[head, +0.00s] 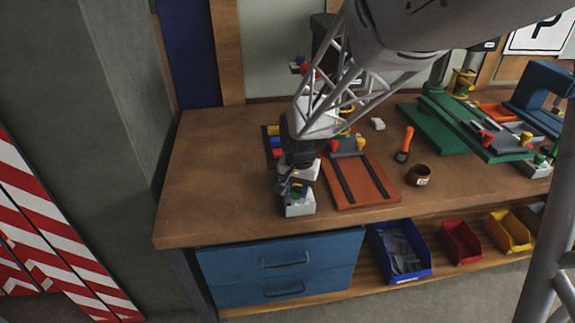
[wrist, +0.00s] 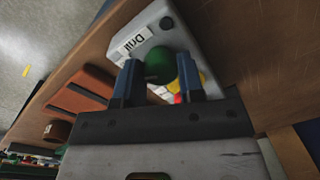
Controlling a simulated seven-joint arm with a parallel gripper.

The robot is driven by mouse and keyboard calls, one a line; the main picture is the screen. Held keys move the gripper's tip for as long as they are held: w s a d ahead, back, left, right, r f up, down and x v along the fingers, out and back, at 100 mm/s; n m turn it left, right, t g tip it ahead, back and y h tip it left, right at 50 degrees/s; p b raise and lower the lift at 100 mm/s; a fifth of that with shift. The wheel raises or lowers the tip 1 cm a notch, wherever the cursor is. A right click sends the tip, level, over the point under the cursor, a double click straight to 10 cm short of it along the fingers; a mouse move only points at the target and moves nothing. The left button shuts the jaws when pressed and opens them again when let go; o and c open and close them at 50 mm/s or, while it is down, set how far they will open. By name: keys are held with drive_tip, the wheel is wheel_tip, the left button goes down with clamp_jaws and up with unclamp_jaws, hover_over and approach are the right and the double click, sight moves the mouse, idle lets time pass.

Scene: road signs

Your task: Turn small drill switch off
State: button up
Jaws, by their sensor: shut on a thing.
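A light grey switch box (head: 299,207) stands near the front edge of the wooden bench. In the wrist view, the box (wrist: 158,20) carries a white label (wrist: 133,41) reading "Drill". A round green knob (wrist: 160,65) is on it, with small red and yellow parts (wrist: 178,94) beside the knob. My gripper (wrist: 158,75) has its two dark blue fingers on either side of the green knob, closed on it. In the head view my gripper (head: 296,186) comes down from above and hides most of the top of the box.
An orange-brown vise base (head: 362,195) with dark rails lies just right of the box. A brown cup (head: 418,176) and an orange-handled tool (head: 405,143) lie farther right, before a green drill stand (head: 437,122). The bench's left part is clear.

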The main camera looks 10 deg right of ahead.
sight(299, 190)
idle(0.3)
drive_tip(key=o, duration=0.9)
drive_tip(key=shift+r, duration=0.1)
drive_tip(key=shift+d+r, duration=0.15)
drive_tip(key=shift+r, duration=3.65)
drive_tip(key=shift+s, duration=0.15)
drive_tip(key=shift+s+d+r+n+t+h, duration=0.3)
drive_tip(key=shift+s+d+r+n, duration=0.85)
drive_tip(key=shift+s, duration=2.8)
drive_tip(key=shift+s+d+r+n+t+y, duration=0.1)
drive_tip(key=shift+s+d+r+n+t, duration=0.5)
drive_tip(key=shift+s+r, duration=2.15)
drive_tip(key=shift+s+d+r+n+t+h, duration=0.25)
drive_tip(key=shift+s+d+n, duration=0.65)
drive_tip(key=shift+s, duration=4.2)
